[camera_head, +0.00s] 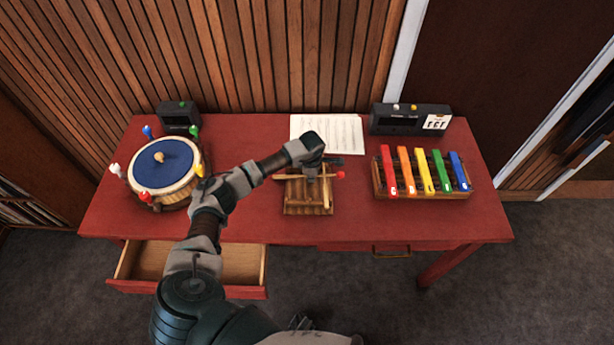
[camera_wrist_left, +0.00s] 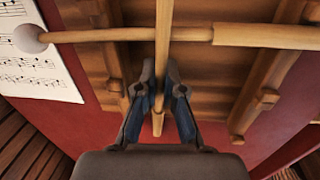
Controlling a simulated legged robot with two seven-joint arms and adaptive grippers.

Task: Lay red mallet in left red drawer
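The red mallet has a thin wooden handle and a red head (camera_head: 340,175). It lies level, left to right, over the wooden rack (camera_head: 306,210); I cannot tell whether it touches the rack. My left gripper (camera_head: 312,176) points down at its handle. In the left wrist view the fingertips (camera_wrist_left: 160,72) press close on both sides of that handle (camera_wrist_left: 162,25); the head is out of that frame. The left red drawer (camera_head: 262,265) is pulled out below the tabletop, its visible inside empty; my arm hides part of it. My right gripper is not in view.
A second mallet with a pale ball head (camera_wrist_left: 30,38) crosses under the held handle. A blue-topped drum (camera_head: 160,168) stands left, coloured chime bars (camera_head: 425,172) right. Sheet music (camera_head: 340,128) and dark boxes (camera_head: 178,115) are at the back. The red tabletop (camera_head: 260,215) is clear before the rack.

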